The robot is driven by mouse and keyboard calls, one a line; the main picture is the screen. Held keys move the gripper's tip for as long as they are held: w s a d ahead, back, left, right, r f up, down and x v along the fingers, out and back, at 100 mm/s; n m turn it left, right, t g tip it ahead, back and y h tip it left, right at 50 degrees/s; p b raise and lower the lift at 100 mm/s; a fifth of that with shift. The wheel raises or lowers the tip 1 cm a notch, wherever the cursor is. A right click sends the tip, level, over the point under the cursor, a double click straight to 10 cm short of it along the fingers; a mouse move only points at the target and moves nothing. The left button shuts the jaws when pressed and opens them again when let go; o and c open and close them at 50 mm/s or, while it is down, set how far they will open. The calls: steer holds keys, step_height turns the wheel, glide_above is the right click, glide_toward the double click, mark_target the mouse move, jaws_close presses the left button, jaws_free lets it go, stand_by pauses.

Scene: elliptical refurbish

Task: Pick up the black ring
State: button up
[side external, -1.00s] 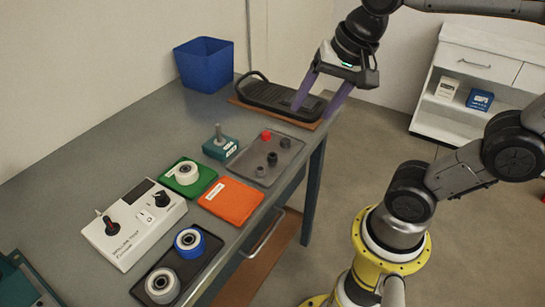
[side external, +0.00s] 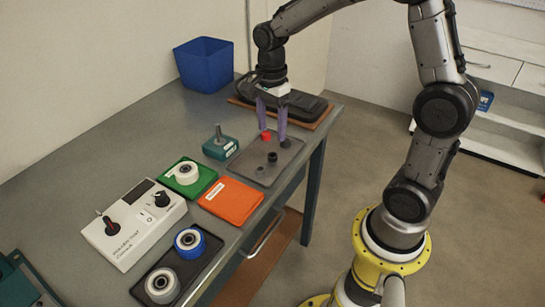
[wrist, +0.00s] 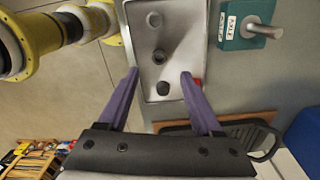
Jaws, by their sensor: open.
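Several small dark round parts lie in a row on a grey tray (side external: 247,172). The middle one looks like a black ring (side external: 272,157), with a hollow centre in the wrist view (wrist: 158,58). A dark piece (wrist: 163,88) lies nearer my gripper, and a small ring-like part (wrist: 154,19) lies at the far end. I cannot tell for certain which one is meant. My gripper (side external: 272,133) is open and empty, pointing down over the tray's far end. In the wrist view its purple fingers (wrist: 159,75) straddle the line of parts, with the dark piece between them.
A red block (side external: 266,135) sits by one finger. A teal block with a metal post (side external: 220,145) stands left of the tray. An orange pad (side external: 230,200) lies in front. A black handled device (side external: 300,103) is behind my gripper. The table edge is close on the right.

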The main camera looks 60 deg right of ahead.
step_height(320, 180, down, 8)
steer(key=shift+s+d+f, duration=0.1)
stand_by(0.4)
steer(key=shift+c, duration=0.3)
jaws_close()
